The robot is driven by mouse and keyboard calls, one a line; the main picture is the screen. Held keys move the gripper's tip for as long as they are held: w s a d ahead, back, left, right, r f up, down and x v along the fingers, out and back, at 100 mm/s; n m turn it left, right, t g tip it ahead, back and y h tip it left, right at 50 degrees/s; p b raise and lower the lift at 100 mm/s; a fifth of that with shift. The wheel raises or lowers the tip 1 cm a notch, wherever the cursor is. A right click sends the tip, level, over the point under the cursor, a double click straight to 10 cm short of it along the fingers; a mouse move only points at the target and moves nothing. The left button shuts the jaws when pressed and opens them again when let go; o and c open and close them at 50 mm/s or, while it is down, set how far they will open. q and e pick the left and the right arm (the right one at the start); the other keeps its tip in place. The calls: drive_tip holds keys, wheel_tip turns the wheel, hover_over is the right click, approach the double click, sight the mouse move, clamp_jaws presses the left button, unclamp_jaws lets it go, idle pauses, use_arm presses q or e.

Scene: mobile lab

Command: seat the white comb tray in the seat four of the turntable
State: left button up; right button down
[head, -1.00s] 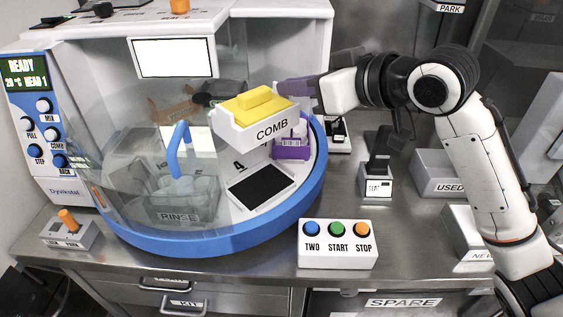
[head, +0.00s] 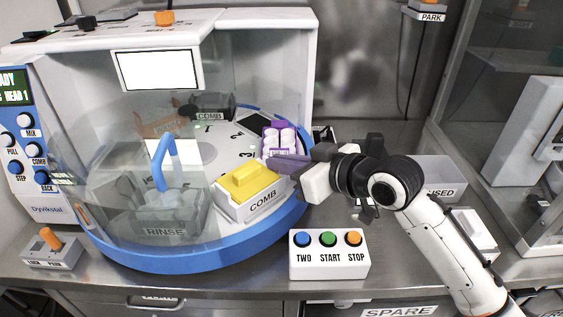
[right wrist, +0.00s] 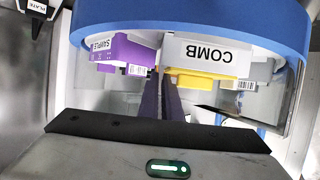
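The white comb tray (head: 234,207) with its yellow comb (head: 250,181) is down on the turntable (head: 190,257) at the front right, where seat four was visible. It looks about level; its underside and the seat are hidden. The tray also shows in the right wrist view (right wrist: 205,55), label upside down. My right gripper (head: 285,163) is at the tray's right rear end. In the right wrist view its dark fingers (right wrist: 162,88) are close together at the tray's edge, apparently pinching it. My left gripper is not in view.
A purple sample rack (head: 281,143) with white tubes stands just behind the tray. The clear cover and rinse tub (head: 165,220) are at its left. A button box (head: 329,262) stands in front. Another comb holder (head: 208,108) is at the back.

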drive_tip(key=c, duration=2.4)
unclamp_jaws()
drive_tip(key=shift+f, duration=0.1)
drive_tip(key=o, duration=0.4)
drive_tip(key=v, duration=1.2)
